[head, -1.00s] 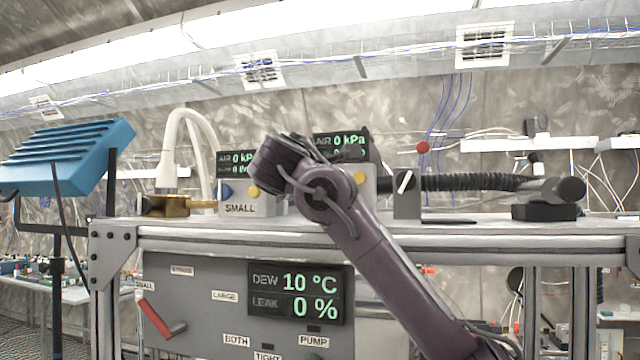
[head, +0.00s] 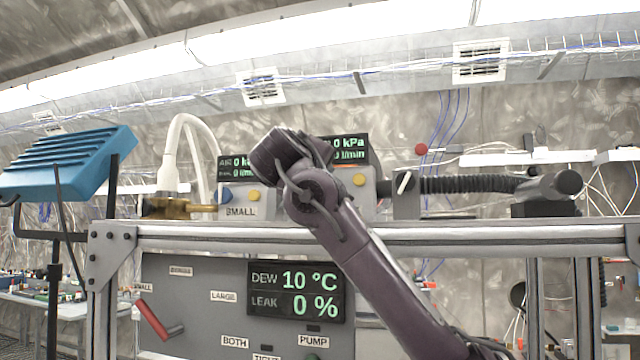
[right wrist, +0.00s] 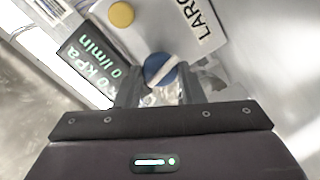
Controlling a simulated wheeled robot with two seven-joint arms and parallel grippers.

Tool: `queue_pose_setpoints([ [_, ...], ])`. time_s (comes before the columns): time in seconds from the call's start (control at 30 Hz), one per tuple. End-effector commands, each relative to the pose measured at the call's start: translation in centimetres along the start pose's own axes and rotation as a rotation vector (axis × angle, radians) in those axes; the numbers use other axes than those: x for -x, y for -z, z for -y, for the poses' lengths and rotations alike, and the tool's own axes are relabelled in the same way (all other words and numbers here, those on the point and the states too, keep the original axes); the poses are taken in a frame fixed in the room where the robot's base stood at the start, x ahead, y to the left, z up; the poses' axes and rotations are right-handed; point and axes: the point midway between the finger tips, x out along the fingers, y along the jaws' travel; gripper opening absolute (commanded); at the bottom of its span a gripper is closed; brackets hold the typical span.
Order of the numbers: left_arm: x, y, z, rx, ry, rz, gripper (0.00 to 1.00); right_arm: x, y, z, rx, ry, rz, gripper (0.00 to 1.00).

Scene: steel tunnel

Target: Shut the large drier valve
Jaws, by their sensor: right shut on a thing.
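The large drier is a grey box (head: 368,196) with a yellow button (head: 360,180), partly hidden behind my right arm in the head view. In the right wrist view its "LARGE" label (right wrist: 196,14) shows at the top, with the yellow button (right wrist: 121,15) to its left. Its valve is a round blue knob (right wrist: 160,68) with a slanted white bar. My right gripper (right wrist: 158,84) is shut on this knob, one finger on each side. In the head view my right wrist hides the knob and fingers. My left gripper is not in view.
The small drier (head: 240,205), with its own blue knob (head: 226,193), stands to the left on the bench. A grey box with a white-barred switch (head: 404,183) and black hose are to the right. The panel below has a red lever (head: 153,320) and a display reading leak 0 %.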

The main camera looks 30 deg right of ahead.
Motion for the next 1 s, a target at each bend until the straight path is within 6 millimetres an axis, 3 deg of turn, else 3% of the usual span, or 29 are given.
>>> queue_pose_setpoints([
  [0.3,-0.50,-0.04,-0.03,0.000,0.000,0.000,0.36,0.06,0.11,-0.28,-0.117,-0.002,-0.007,0.12],
  [0.83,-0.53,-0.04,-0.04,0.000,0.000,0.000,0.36,0.08,0.15,-0.40,-0.136,-0.003,-0.009,0.12],
  [0.87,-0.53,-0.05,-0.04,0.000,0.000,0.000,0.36,0.08,0.15,-0.40,-0.136,-0.003,-0.008,0.39],
  [1.0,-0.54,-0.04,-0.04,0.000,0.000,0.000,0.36,0.05,0.10,-0.28,-0.134,-0.002,-0.006,0.57],
])
